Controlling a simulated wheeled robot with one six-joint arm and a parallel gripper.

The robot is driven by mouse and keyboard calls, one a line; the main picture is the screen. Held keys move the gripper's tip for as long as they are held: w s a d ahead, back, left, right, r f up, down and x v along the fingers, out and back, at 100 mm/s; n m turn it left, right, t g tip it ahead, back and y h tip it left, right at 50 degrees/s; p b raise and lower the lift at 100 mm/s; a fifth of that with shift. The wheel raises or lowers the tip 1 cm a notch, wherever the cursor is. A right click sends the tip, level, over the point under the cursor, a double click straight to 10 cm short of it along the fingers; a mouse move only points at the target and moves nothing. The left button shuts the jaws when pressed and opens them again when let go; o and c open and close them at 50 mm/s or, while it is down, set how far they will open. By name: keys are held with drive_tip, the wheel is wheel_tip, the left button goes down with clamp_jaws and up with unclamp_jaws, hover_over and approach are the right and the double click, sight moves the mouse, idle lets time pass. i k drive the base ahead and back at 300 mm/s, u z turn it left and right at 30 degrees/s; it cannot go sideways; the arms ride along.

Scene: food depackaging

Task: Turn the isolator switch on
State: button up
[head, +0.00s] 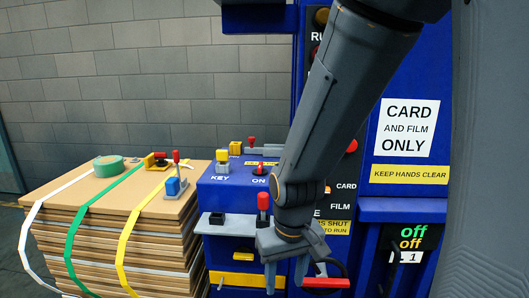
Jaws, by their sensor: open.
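A blue control box (212,190) stands left of my arm. On its sloped top a small red switch (259,167) sits above the label "ON", and I take it to be the isolator switch. Which position it is in is too small to tell. My gripper (286,281) is open, pointing down, in front of the blue machine and below and right of that switch. No object shows between its fingers. A red bar handle (326,283) with a dark curved part shows just right of the fingers. Whether they touch cannot be told.
A yellow key switch (222,156) sits above "KEY". A red-topped lever (264,202) stands beside my wrist, near a grey shelf (215,230). A strapped cardboard stack (110,215) is at left, bearing green tape (108,163) and small clamps. A display (411,244) reads "off".

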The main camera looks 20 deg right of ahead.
sight(245, 252)
drive_tip(key=u, duration=1.75)
drive_tip(key=k, duration=0.7)
drive_tip(key=z, duration=1.3)
